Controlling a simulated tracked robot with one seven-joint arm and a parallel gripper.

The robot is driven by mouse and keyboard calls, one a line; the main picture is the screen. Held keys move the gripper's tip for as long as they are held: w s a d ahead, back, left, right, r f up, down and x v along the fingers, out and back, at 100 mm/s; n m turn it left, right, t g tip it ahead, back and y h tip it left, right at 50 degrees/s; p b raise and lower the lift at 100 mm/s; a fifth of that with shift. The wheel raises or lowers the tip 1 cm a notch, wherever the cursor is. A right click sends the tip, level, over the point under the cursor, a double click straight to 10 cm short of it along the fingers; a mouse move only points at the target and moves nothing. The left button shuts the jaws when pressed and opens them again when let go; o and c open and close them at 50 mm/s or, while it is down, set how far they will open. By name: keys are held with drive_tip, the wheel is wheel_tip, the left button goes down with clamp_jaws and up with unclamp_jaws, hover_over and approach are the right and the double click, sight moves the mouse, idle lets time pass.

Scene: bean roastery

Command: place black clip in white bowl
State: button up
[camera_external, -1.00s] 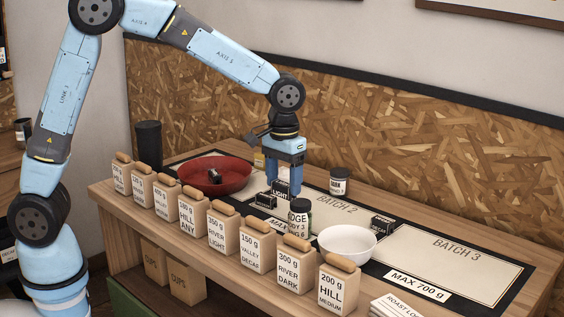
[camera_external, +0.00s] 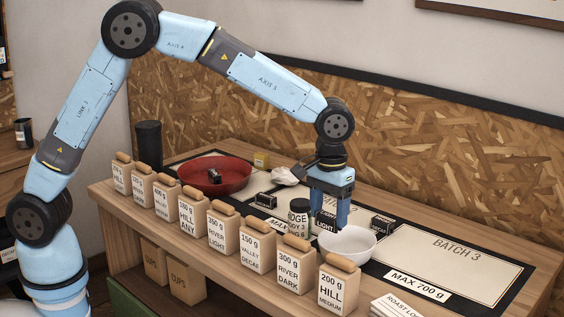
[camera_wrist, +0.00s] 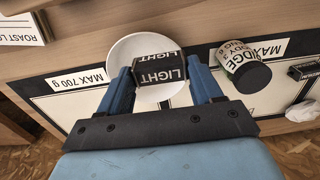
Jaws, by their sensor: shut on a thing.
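My gripper (camera_external: 331,216) is shut on a black clip (camera_external: 325,222) with white "LIGHT" lettering and holds it in the air. In the wrist view, the black clip (camera_wrist: 158,69) sits between the two blue fingers of my gripper (camera_wrist: 160,80), with the white bowl (camera_wrist: 130,53) behind and below it. In the external view the white bowl (camera_external: 347,245) stands on the bench, just below and slightly right of the clip. The bowl looks empty where its inside shows; the clip hides part of it in the wrist view.
A dark-lidded jar (camera_external: 299,214) stands left of the bowl. Other black label blocks lie on the mat, one behind the bowl (camera_external: 382,224) and one farther left (camera_external: 265,200). Several labelled bags (camera_external: 294,262) line the front edge. A red bowl (camera_external: 240,181) and a crumpled white cloth (camera_external: 287,176) lie farther left.

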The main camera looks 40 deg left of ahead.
drive_tip(key=w+d+f, duration=0.1)
drive_tip(key=f, duration=0.1)
drive_tip(key=w+f, duration=0.1)
drive_tip(key=w+d+f, duration=0.1)
drive_tip(key=f, duration=0.1)
drive_tip(key=shift+w+d+f, duration=0.35)
drive_tip(key=shift+f, duration=1.55)
drive_tip(key=shift+f, duration=0.1)
drive_tip(key=o, duration=0.8)
